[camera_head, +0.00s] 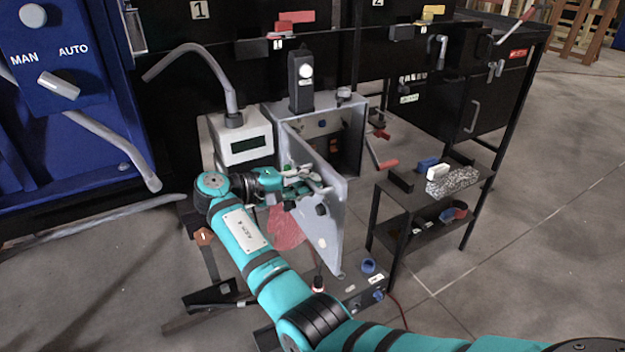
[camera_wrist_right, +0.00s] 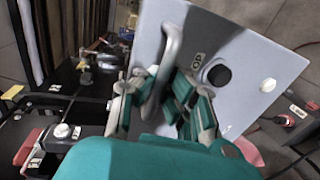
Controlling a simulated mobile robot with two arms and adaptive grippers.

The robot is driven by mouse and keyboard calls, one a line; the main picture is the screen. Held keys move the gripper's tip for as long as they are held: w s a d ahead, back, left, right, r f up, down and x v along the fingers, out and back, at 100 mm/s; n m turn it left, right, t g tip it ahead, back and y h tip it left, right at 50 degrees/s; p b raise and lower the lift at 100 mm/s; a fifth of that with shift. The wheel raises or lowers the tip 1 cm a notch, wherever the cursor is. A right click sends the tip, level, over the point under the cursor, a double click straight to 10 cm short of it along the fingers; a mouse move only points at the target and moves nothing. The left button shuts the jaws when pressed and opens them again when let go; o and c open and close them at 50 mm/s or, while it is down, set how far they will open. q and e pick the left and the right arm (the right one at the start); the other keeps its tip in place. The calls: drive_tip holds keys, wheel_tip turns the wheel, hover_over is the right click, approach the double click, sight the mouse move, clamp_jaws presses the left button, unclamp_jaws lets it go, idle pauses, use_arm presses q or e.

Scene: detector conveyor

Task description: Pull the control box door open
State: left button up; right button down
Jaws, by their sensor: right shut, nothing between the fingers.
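The control box (camera_head: 348,142) is an open grey metal box in the head view. Its door (camera_head: 322,205) is a flat grey panel that stands swung out toward me, with the box interior showing behind it. My right gripper (camera_head: 305,183) is at the outer face of the door, near its upper left part. In the right wrist view the door (camera_wrist_right: 240,50) fills the upper right, with a grey loop handle (camera_wrist_right: 170,50). The gripper (camera_wrist_right: 157,95) is shut with nothing held. The handle's lower end overlaps the fingers, and contact is unclear. My left gripper is out of view.
A black side table (camera_head: 412,198) with small items stands right of the door. A white box with a grey lever (camera_head: 240,145) is left of the control box. A low grey unit with blue knobs (camera_head: 365,290) is below the door. Floor at the right is clear.

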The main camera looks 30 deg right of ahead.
drive_tip(key=c, duration=1.4)
unclamp_jaws()
